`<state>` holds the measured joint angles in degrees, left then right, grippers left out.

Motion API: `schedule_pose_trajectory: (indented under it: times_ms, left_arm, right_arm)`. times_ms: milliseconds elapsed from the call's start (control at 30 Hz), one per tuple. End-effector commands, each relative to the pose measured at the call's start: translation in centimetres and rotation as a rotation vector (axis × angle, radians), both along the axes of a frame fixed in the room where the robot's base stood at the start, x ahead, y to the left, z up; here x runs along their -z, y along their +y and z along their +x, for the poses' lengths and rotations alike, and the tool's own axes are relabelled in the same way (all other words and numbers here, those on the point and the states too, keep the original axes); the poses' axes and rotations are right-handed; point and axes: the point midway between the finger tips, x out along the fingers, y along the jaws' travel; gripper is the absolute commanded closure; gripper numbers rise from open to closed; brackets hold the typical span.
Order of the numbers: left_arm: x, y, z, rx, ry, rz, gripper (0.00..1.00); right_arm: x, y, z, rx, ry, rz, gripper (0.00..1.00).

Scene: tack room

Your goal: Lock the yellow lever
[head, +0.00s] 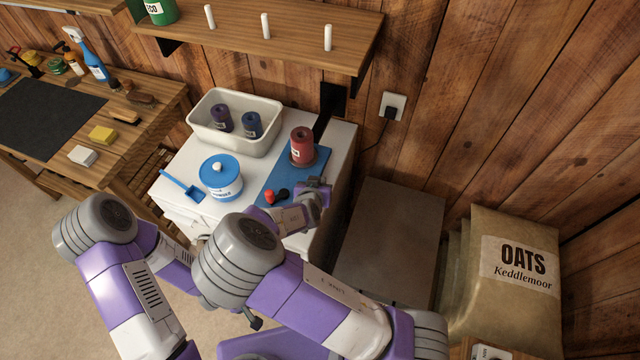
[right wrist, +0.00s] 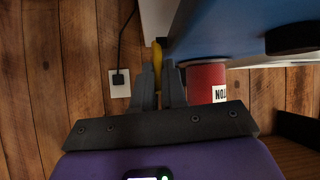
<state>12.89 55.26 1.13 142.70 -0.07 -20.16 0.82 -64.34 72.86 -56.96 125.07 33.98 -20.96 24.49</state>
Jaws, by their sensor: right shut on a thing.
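The yellow lever (right wrist: 157,54) shows in the right wrist view as a small yellow piece at the edge of a blue board. My right gripper (right wrist: 160,80) is shut on it, with the fingertips at its end. In the head view, my right gripper (head: 318,190) is at the right edge of the blue board (head: 272,183) on the white cabinet top; the yellow lever cannot be made out there. My left arm bends in from the left, and its gripper is not visible.
A red cylinder (head: 302,146) stands on the board, near a red knob (head: 269,196) and a black knob (head: 283,194). A blue-lidded tub (head: 221,177), blue scoop (head: 182,186) and cream bin (head: 235,122) share the cabinet top. An oats sack (head: 512,270) stands right.

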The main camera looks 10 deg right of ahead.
Motion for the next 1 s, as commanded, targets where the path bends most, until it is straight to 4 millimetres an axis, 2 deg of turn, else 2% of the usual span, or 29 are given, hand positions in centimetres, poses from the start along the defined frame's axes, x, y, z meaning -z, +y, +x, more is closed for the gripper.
schedule_pose_trajectory:
  times_ms: [200, 733, 767, 900, 1000]
  left_arm:
    - [1.08, 0.0, 0.0, 0.0, 0.0, 0.0, 0.57]
    - [1.25, -0.01, 0.01, 0.0, 0.0, 0.0, 0.57]
    - [1.25, -0.01, 0.01, 0.0, 0.0, 0.0, 0.57]
    - [1.25, -0.01, 0.01, 0.0, 0.0, 0.0, 0.57]
    - [1.25, -0.01, 0.01, 0.0, 0.0, 0.0, 0.57]
  right_arm:
    - [0.32, 0.23, -0.27, -0.001, -0.059, -0.041, 1.0]
    - [0.28, 0.24, -0.36, 0.0, -0.077, -0.052, 1.0]
    - [0.29, 0.24, -0.36, 0.0, -0.077, -0.052, 0.87]
    - [0.3, 0.25, -0.37, 0.0, -0.077, -0.052, 0.66]
    - [0.29, 0.24, -0.36, 0.0, -0.077, -0.052, 0.63]
